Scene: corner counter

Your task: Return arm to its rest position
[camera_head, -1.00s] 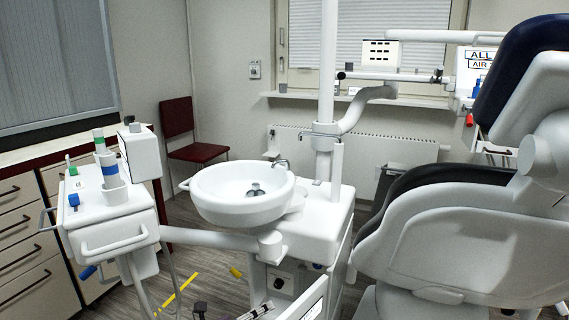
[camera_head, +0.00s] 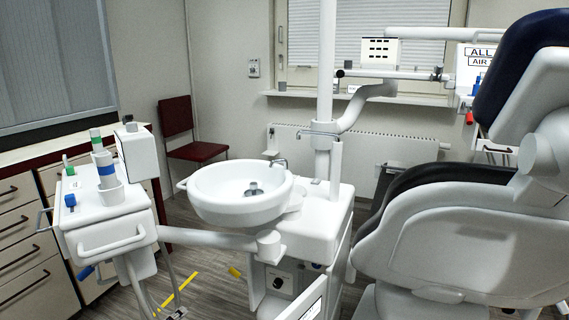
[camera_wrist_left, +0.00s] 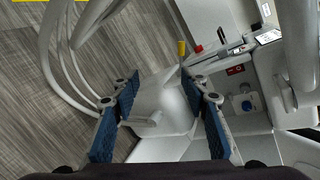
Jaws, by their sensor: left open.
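My left gripper (camera_wrist_left: 160,115) shows in the left wrist view, its two blue-padded fingers spread wide apart. Nothing is held between them. A pale grey-white surface lies in the gap beyond the fingers; I cannot tell how far it is from them. In the head view I cannot clearly make out the left gripper; only a small grey piece shows at the bottom edge. My right gripper is in neither view.
A white basin (camera_head: 220,208) on a dental unit stands in the middle. An instrument console (camera_head: 105,235) with bottles is at left, and a dental chair (camera_head: 455,245) fills the right. Drawers (camera_head: 25,255) line the left wall. Some wooden floor (camera_head: 205,285) is bare between them.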

